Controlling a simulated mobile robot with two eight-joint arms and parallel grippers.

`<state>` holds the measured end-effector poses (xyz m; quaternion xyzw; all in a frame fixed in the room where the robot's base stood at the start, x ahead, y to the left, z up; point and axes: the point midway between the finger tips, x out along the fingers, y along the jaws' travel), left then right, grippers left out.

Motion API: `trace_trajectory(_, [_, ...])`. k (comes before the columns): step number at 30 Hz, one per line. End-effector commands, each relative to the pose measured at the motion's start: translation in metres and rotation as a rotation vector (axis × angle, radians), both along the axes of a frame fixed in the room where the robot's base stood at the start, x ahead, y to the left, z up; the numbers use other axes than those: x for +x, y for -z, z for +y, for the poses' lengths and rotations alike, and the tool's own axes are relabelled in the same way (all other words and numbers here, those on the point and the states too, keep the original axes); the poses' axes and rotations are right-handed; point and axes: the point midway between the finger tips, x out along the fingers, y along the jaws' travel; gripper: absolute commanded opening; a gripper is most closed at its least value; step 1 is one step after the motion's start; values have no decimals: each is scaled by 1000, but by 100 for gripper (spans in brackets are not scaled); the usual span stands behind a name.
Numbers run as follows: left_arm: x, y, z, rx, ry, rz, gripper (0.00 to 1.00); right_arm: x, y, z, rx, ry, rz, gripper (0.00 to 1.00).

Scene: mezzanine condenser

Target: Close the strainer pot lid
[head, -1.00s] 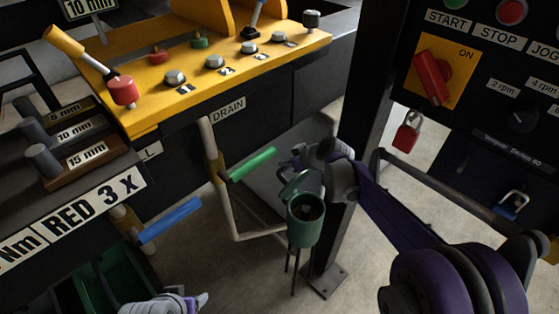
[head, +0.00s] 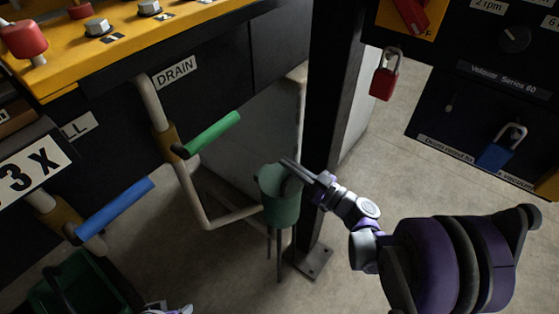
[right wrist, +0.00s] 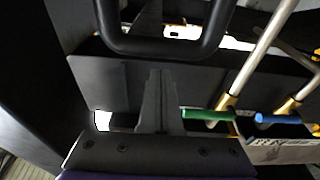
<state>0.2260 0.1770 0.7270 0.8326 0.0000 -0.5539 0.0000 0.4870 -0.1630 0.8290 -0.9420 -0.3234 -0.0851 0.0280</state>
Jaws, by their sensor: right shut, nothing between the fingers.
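The strainer pot (head: 281,212) is a green cylinder on thin legs beside the dark post in the head view. My right gripper (head: 289,166) is at its upper right rim, shut and empty, its fingers pointing left over the top. The lid no longer shows raised above the pot. The top looks green, but the fingers partly cover it, so I cannot tell whether the lid sits fully flat. In the right wrist view the shut fingers (right wrist: 157,100) show dark in the middle. A sliver of my left gripper (head: 168,309) shows at the bottom edge, its fingers unclear.
The dark post (head: 329,120) stands right behind the pot. Drain pipes with a green handle (head: 212,132) and a blue handle (head: 114,209) are to the left. A red padlock (head: 384,75) hangs at upper right.

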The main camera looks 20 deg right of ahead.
Motion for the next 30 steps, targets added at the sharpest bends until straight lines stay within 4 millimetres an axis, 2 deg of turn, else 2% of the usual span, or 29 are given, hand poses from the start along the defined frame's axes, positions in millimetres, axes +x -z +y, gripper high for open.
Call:
trace_trajectory(1, [1, 13, 0, 0, 0, 4, 67, -2, 12, -3, 25, 1, -29, 0])
trace_trajectory(9, [4, 35, 0, 0, 0, 12, 67, -15, 27, -12, 42, 0, -52, 0])
trace_trajectory(18, [5, 44, 0, 0, 0, 14, 67, -20, 37, -16, 41, -1, -50, 0])
trace_trajectory(30, [5, 45, 0, 0, 0, 15, 67, -21, 41, -17, 36, 1, -46, 0])
